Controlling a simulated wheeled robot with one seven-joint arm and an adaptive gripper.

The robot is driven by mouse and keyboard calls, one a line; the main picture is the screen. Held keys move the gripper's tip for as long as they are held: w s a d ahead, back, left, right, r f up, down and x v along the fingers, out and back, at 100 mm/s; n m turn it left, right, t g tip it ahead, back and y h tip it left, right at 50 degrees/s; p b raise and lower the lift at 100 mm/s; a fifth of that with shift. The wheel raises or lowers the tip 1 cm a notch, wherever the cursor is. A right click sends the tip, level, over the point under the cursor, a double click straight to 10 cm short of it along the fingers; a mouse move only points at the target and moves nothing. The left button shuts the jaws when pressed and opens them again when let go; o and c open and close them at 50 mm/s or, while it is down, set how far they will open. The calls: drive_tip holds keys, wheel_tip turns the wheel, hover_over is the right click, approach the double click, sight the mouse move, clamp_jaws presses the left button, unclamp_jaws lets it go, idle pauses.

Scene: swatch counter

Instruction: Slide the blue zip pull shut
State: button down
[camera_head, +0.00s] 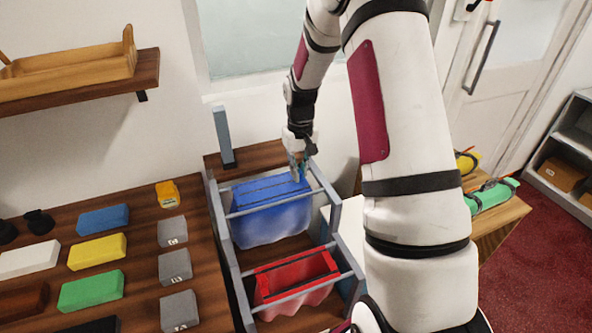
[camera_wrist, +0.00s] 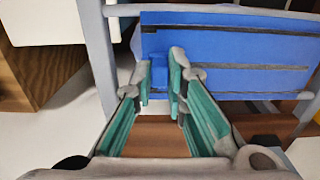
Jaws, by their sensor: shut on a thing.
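A blue bag (camera_head: 270,215) hangs from rails in a grey frame, with dark lines across its flat top. It fills the top of the wrist view (camera_wrist: 225,48). My gripper (camera_head: 298,172) is at the bag's far right end in the head view. In the wrist view, its teal fingers (camera_wrist: 161,82) are closed around a small blue zip pull (camera_wrist: 158,74) at the bag's edge. The pull's lower part is hidden between the fingers. I cannot tell from the dark lines how far the zip is closed.
A red open-topped bag (camera_head: 295,278) hangs nearer in the same grey frame (camera_head: 228,262). Blue, yellow, green and grey blocks lie on the wooden counter (camera_head: 140,220) at left. A wooden shelf (camera_head: 80,90) is above it. Green and yellow rolls (camera_head: 490,196) lie at right.

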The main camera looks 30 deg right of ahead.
drive_tip(key=shift+d, duration=0.3)
drive_tip(key=c, duration=1.6)
unclamp_jaws()
drive_tip(key=shift+d, duration=0.1)
drive_tip(key=shift+r, duration=0.15)
drive_tip(key=shift+r, duration=0.35)
wheel_tip(320, 180, up, 11)
drive_tip(key=shift+r, duration=0.1)
